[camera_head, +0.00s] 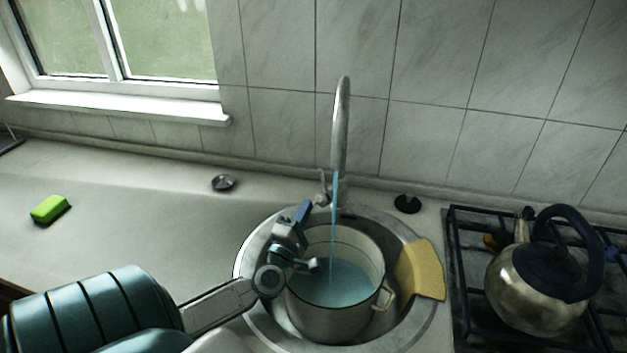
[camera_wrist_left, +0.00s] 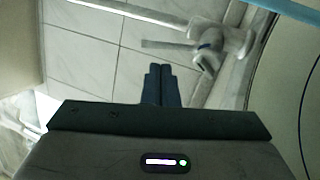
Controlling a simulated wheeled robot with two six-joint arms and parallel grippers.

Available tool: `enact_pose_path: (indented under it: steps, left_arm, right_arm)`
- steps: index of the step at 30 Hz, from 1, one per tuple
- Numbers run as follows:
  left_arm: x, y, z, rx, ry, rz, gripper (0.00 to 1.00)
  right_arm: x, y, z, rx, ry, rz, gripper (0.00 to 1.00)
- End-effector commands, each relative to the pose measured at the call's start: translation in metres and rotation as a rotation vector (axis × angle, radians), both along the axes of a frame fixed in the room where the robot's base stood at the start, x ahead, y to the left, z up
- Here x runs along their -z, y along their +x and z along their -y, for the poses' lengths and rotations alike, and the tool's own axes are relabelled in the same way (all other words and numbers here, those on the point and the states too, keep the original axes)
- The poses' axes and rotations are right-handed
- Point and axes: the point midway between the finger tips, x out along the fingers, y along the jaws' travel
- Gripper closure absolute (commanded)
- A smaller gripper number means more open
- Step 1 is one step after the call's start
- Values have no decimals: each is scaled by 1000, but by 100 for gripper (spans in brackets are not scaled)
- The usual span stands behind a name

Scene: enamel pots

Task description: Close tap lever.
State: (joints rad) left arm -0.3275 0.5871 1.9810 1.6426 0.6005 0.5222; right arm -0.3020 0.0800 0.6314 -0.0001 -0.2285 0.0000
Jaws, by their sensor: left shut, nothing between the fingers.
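The tap (camera_head: 341,125) is a tall curved metal spout behind the sink. A stream of water (camera_head: 335,215) runs from it into a pale enamel pot (camera_head: 335,318) that stands in the round sink (camera_head: 252,262). The small tap lever (camera_head: 322,190) is at the tap's base; in the left wrist view the lever (camera_wrist_left: 170,43) sticks out sideways from the tap body, ahead of my fingertips. My left gripper (camera_head: 304,210) is over the pot's back left rim, close in front of the lever. Its fingers are together and empty in the left wrist view (camera_wrist_left: 160,70). Contact with the lever cannot be told.
A yellow cloth (camera_head: 420,270) hangs over the sink's right edge. A kettle (camera_head: 535,290) stands on the hob (camera_head: 470,300) at the right. A green sponge (camera_head: 49,209), a metal drain plug (camera_head: 223,183) and a black stopper (camera_head: 407,204) lie on the counter. The left counter is mostly clear.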

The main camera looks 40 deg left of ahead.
Motion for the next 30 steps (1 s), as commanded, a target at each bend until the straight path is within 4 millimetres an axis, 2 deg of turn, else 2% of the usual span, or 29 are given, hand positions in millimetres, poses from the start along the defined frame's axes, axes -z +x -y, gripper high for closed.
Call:
enact_pose_path:
  steps: [6,12,17,26,30]
  left_arm:
    - [-12,38,-13,-1,2,3,100]
    - [-19,60,-21,-1,2,1,100]
    - [-21,68,-23,0,2,-1,100]
    - [-21,68,-23,0,3,-1,100]
    - [-25,69,-23,0,2,-9,100]
  right_arm:
    - [1,0,0,0,0,1,40]
    - [2,1,0,0,0,1,40]
    - [3,1,0,0,0,1,40]
    - [2,1,0,0,0,1,40]
    - [-5,1,0,0,0,1,40]
